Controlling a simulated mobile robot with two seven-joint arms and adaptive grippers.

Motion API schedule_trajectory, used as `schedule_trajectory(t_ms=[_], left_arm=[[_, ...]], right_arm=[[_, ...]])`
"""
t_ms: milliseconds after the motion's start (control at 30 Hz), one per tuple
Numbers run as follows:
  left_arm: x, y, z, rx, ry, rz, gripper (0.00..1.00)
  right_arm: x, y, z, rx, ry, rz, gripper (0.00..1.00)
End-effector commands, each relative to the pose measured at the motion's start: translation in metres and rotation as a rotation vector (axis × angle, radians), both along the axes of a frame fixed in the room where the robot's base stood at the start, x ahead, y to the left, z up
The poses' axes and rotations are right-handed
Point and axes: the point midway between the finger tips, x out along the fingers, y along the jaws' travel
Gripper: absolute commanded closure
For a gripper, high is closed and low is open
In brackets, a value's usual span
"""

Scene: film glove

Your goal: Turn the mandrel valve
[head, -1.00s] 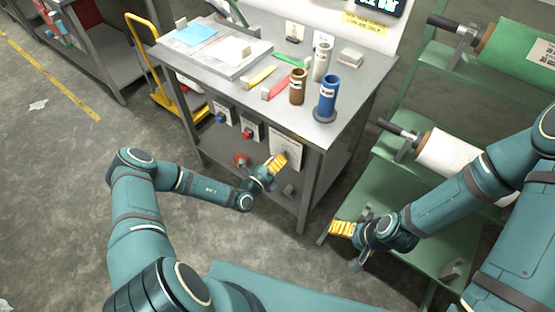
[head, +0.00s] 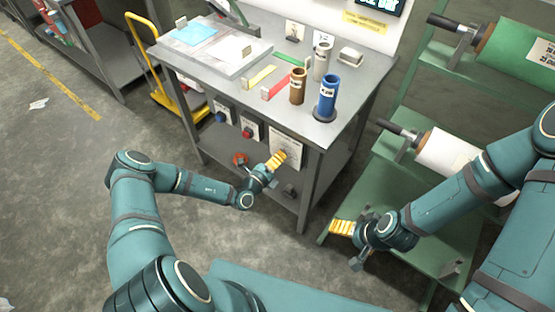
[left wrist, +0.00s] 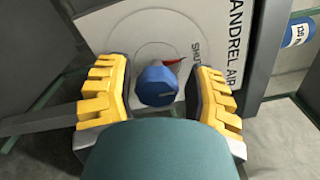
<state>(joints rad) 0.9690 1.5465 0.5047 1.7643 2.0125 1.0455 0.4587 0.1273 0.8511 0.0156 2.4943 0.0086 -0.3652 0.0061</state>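The mandrel valve has a blue faceted knob (left wrist: 157,86) on a pale panel (left wrist: 120,32), with a red mark beside it. The panel is lettered "MANDREL AIR" and "SHUT". In the head view the panel (head: 287,140) is on the front of the grey bench, and my left gripper hides the knob. My left gripper (head: 277,161) is open with its yellow fingers on either side of the knob; gaps show between knob and fingers. My right gripper (head: 342,228) is by the green rack, apart from the valve; its finger opening is unclear.
The grey bench (head: 345,105) carries a brown cylinder (head: 297,87), a blue cylinder (head: 327,97) and a pale cylinder (head: 321,62). Other knobs sit on its front, left of the panel. A green rack (head: 385,195) with rolls stands at the right.

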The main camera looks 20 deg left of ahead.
Motion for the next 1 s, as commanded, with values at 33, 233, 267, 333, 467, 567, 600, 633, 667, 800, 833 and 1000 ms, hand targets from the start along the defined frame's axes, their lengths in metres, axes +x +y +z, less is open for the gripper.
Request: schedule_trajectory(t_ms=[33,233,267,333,467,567,600,633,667,800,833,1000], left_arm=[[0.000,0.000,0.000,0.000,0.001,0.000,0.30],[-0.001,-0.001,-0.002,0.001,0.004,-0.002,0.30],[-0.002,-0.001,-0.002,0.001,0.006,-0.003,0.30],[-0.002,-0.001,-0.002,0.001,0.006,-0.003,0.30],[-0.010,0.003,-0.003,0.001,0.008,-0.002,0.30],[-0.023,0.008,-0.003,0.001,0.009,-0.003,0.30],[-0.030,0.010,-0.003,0.001,0.009,-0.002,0.30],[-0.036,0.013,-0.003,0.001,0.009,-0.002,0.30],[-0.042,0.015,-0.003,0.001,0.009,-0.001,0.30],[-0.069,0.025,-0.003,0.002,0.008,-0.001,0.30],[-0.075,0.027,-0.003,0.003,0.007,-0.002,0.30],[-0.100,0.036,-0.002,0.000,0.007,-0.002,0.30]], right_arm=[[0.000,0.000,0.000,0.000,0.000,0.000,0.12],[0.000,0.000,0.000,0.000,0.000,0.000,0.12],[0.000,0.000,0.000,0.000,0.000,0.000,0.12],[0.000,0.000,0.000,0.000,0.000,0.000,0.12],[0.000,0.000,0.000,0.000,0.000,0.000,0.12],[0.000,0.000,0.000,0.000,0.000,0.000,0.12],[0.000,0.000,0.000,0.000,0.000,0.000,0.12],[0.000,0.000,0.000,0.000,0.000,0.000,0.12],[0.000,0.000,0.000,0.000,0.000,0.000,0.12],[0.000,0.000,0.000,0.000,0.000,0.000,0.12],[0.000,0.000,0.000,0.000,0.000,0.000,0.12],[0.000,0.000,0.000,0.000,0.000,0.000,0.12]])
